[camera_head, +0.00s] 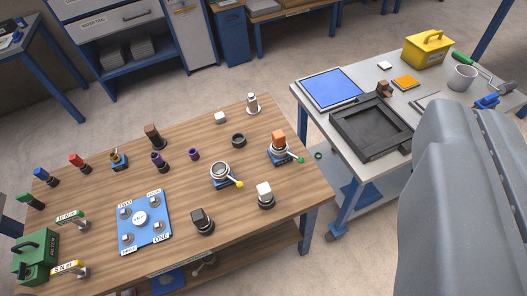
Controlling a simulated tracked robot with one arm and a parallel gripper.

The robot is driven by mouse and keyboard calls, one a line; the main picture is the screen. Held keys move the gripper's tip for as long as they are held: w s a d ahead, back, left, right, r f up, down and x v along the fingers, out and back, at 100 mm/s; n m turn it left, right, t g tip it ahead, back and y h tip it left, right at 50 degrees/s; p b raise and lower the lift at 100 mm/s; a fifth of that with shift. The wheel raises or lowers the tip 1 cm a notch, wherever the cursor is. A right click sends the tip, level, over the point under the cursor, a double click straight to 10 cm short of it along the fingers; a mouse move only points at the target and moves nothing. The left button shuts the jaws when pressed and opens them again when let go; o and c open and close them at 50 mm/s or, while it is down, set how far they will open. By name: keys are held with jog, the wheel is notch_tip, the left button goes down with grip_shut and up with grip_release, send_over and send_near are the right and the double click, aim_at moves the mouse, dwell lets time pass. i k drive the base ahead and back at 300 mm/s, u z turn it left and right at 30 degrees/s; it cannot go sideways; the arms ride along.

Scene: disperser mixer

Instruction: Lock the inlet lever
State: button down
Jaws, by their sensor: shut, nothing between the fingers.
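Two small lever fittings stand on the wooden table. One has a round metal top, a blue base and a lever with a yellow knob (240,184), pointing right and slightly toward the front. The other has an orange block on top and a lever with a green knob (300,160), also pointing right. No readable label shows which is the inlet lever, and I cannot tell whether either is locked.
The wooden table (105,225) also holds a blue plate (145,222) with round fittings, a green case (35,255) and several coloured handles. A grey table (335,185) at right bears a black tray (370,128), a blue panel (330,88) and a yellow case (428,50). A floor gap separates the tables.

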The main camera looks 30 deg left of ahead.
aim_at(301, 160)
jog(key=u, duration=0.35)
jog(key=i, duration=1)
jog(key=z, duration=0.05)
